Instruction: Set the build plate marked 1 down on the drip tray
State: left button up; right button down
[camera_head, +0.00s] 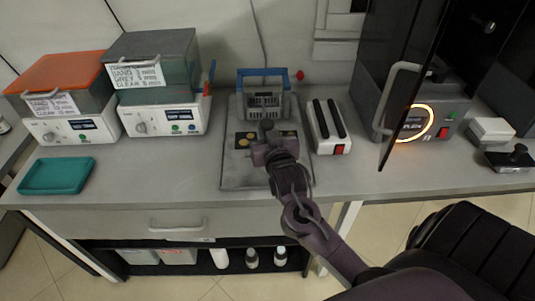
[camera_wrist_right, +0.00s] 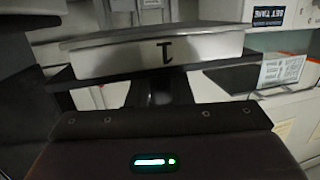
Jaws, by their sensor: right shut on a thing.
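My right gripper (camera_head: 268,133) is in front of the blue-handled rack (camera_head: 263,85), over the grey base mat. In the right wrist view it is shut on the build plate marked 1 (camera_wrist_right: 150,55), a pale block with a grey top. The mark is upside down there, and a dark finger shows at each side. In the head view I cannot make out the plate behind my gripper. A shallow teal tray (camera_head: 57,176), apparently the drip tray, lies empty at the left front of the bench, well apart from my gripper. My left gripper is not in view.
Two tanks with lids, one orange (camera_head: 60,72) and one grey (camera_head: 150,52), stand on white control units behind the teal tray. A white device with black bars (camera_head: 329,126) and a machine with a glowing ring (camera_head: 412,122) stand at right. Bench between tray and mat is clear.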

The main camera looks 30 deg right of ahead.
jog(key=shift+f, duration=3.9)
jog(key=shift+f, duration=0.2)
jog(key=c, duration=1.3)
grip_release()
jog(key=shift+r, duration=0.2)
jog(key=shift+s+a, duration=0.2)
jog(key=shift+s, duration=0.15)
jog(key=v, duration=1.1)
jog(key=shift+s+b, duration=0.15)
jog(key=shift+b, duration=0.3)
